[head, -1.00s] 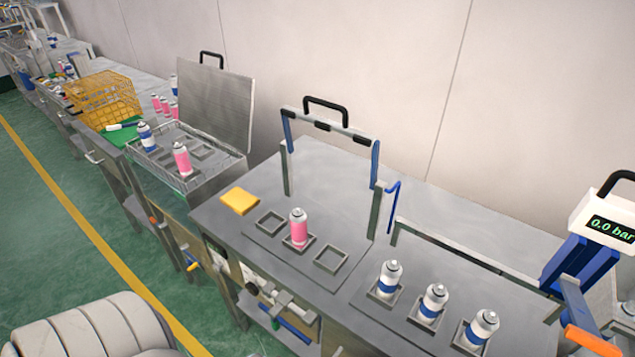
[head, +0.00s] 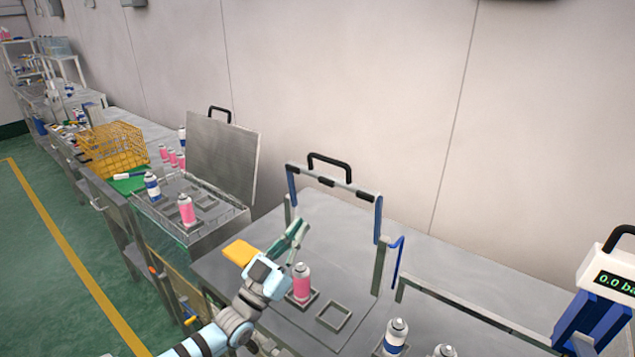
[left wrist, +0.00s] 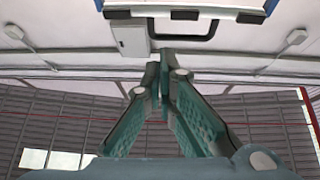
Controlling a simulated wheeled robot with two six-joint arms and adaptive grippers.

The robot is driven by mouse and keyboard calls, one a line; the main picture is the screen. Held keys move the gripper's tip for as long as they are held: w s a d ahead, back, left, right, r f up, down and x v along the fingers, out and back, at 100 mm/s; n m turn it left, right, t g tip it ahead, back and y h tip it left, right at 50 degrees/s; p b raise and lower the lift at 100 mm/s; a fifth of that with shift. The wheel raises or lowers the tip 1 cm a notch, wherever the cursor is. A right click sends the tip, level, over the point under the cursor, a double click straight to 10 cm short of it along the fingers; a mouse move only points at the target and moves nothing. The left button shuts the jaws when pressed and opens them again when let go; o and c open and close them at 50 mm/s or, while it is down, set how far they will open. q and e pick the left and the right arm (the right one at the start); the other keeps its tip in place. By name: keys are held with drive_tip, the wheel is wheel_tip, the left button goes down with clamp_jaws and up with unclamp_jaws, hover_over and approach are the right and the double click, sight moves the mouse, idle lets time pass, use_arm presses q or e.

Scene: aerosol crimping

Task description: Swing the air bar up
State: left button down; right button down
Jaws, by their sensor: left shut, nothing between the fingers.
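The air bar (head: 333,183) is a pale bar with black pads and a black loop handle (head: 330,165) on top. Blue side arms (head: 377,219) join it to two grey posts on the bench, and it stands raised above the bench top. My left gripper (head: 300,229) is shut and empty, below and in front of the bar, close to the pink can (head: 302,283). The left wrist view shows the bar (left wrist: 215,12) and its handle (left wrist: 160,34) beyond my shut fingers (left wrist: 165,62), apart from them. My right gripper is not in view.
A yellow cloth (head: 239,252) lies behind my left wrist. Blue-white cans (head: 396,337) stand at the front right, near a gauge unit (head: 607,277) reading 0.0. An open-lidded case (head: 222,160) stands at the left. The bench behind the bar is clear.

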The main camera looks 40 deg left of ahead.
use_arm(q)
drive_tip(key=a+r+t+y, duration=0.1)
drive_tip(key=a+r+t, duration=0.1)
drive_tip(key=a+r, duration=0.1)
drive_tip(key=w+f+x, duration=0.1)
drive_tip(key=x, duration=1)
drive_tip(key=shift+w+d+n, duration=0.2)
drive_tip(key=shift+w+n, duration=0.1)
drive_tip(key=shift+w, duration=0.25)
drive_tip(key=shift+f, duration=0.15)
